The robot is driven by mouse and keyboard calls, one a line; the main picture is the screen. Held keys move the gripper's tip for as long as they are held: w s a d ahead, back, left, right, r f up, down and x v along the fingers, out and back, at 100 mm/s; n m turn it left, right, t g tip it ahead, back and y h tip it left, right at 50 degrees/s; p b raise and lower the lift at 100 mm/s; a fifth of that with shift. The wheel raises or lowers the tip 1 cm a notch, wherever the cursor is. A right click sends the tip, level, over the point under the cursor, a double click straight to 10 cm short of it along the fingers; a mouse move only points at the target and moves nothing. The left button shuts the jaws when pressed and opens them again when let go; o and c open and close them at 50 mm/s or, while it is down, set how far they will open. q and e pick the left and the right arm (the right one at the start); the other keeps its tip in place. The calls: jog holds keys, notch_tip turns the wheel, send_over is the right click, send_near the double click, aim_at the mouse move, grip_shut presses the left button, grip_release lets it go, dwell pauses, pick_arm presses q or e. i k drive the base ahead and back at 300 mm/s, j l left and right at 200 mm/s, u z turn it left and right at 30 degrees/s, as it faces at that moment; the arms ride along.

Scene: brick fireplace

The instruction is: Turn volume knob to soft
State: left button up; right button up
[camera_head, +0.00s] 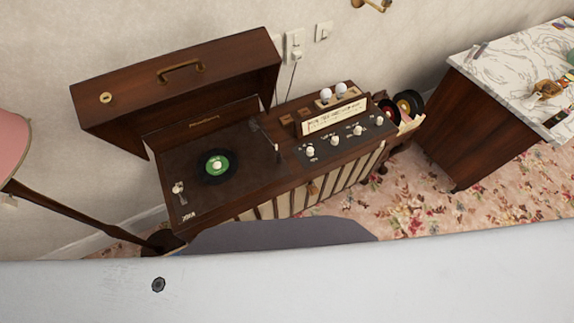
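A dark wooden record player and radio cabinet (235,192) stands against the wall in the head view, its brown lid (185,88) raised. On its right half is a dark control panel with several white knobs in a row: a left knob (310,152), a middle knob (334,140), a right knob (357,130) and a smaller one at the far right (379,120). Their labels are too small to read, so I cannot tell which is the volume knob or how it is set. Neither of my grippers is in view.
A turntable with a green-labelled record (217,166) is on the cabinet's left half. A pink-shaded lamp (10,145) stands at left. Records (408,104) sit right of the cabinet. A marble-topped wooden cabinet (490,120) stands at right. Floral carpet (420,205) is clear between them.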

aim_at(358, 130)
jog(key=i+l, duration=0.1)
jog(key=l, duration=0.45)
jog(key=l+z, duration=0.1)
jog(key=l, duration=0.45)
jog(key=i+l, duration=0.2)
jog(key=l, duration=0.35)
